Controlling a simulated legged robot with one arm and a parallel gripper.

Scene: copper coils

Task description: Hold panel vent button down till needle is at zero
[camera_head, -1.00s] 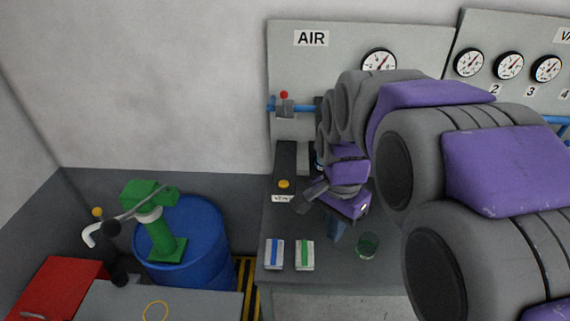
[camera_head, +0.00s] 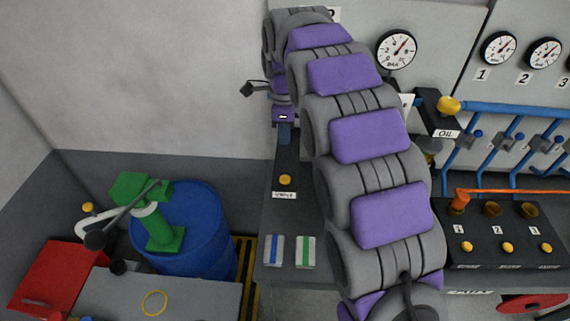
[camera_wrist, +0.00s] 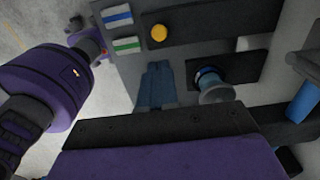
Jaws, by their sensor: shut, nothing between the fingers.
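The round yellow vent button (camera_head: 286,180) sits on a narrow dark panel with a partly legible label. The button also shows in the wrist view (camera_wrist: 158,33), at the top, uncovered. A white round gauge (camera_head: 397,49) on the wall panel has its needle pointing to the upper right; its exact reading is too small to tell. My gripper (camera_head: 285,138) is shut and empty, appearing above the button in the head view. In the wrist view my blue-grey fingers (camera_wrist: 158,84) are together, apart from the button. My arm covers most of the AIR sign.
A blue-striped block (camera_head: 274,250) and a green-striped block (camera_head: 306,251) lie on the bench in front of the button. A blue-ringed knob (camera_wrist: 210,82) is right of my fingers. Blue pipes (camera_head: 500,108) and a control box (camera_head: 492,236) stand to the right.

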